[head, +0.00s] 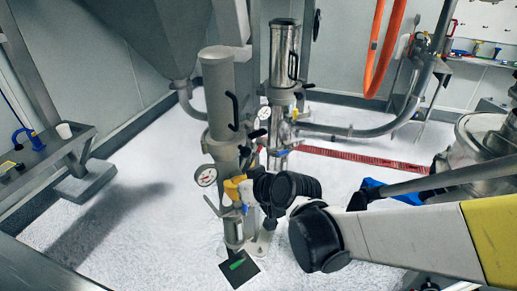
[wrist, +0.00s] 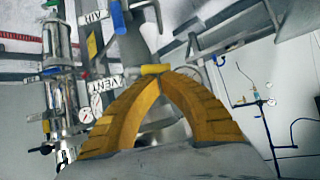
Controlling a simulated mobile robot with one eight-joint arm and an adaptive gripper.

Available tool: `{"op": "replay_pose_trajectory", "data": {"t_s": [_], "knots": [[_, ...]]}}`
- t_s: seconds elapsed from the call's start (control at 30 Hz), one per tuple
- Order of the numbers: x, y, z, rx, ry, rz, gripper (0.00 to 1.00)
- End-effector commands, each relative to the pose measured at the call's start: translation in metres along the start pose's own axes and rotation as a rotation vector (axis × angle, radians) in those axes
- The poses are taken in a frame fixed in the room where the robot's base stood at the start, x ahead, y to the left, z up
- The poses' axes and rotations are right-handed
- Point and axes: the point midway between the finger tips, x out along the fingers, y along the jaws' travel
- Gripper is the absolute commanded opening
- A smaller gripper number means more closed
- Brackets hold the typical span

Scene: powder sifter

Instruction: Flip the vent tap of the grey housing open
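The grey housing (head: 218,85) is the upright grey cylinder with a black handle in the middle of the head view. A dial gauge (head: 206,175) sits on its lower left. In the wrist view a VENT label (wrist: 104,85) is left of my fingers. A short yellow piece (wrist: 155,69), possibly the tap's handle, lies right at the fingertips; I cannot tell whether they touch it. My gripper (wrist: 162,76) has its two yellow fingers closed together at the tips, with no visible gap. In the head view my gripper (head: 245,190) is beside the housing's lower part, partly hiding the fittings.
A shiny steel housing (head: 284,55) stands behind. In the wrist view a blue handle (wrist: 118,18) is near an AUX label (wrist: 92,17), above my fingers. A hopper (head: 150,30) hangs at upper left. A bench (head: 45,150) stands left. Open floor (head: 130,205) lies between.

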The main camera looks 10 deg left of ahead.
Motion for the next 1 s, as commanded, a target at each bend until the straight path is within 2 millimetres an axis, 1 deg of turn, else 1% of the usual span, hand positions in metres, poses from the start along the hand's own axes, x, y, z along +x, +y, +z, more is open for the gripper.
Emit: {"op": "replay_pose_trajectory", "data": {"t_s": [0.7,0.77,0.83,1.0], "knots": [[-0.001,0.000,0.000,0.000,0.000,0.000,0.00],[-0.005,0.000,0.000,0.000,0.000,0.000,0.00],[-0.014,0.000,0.001,0.000,0.000,0.001,0.00],[-0.042,0.000,0.001,0.001,0.000,0.001,0.00]]}}
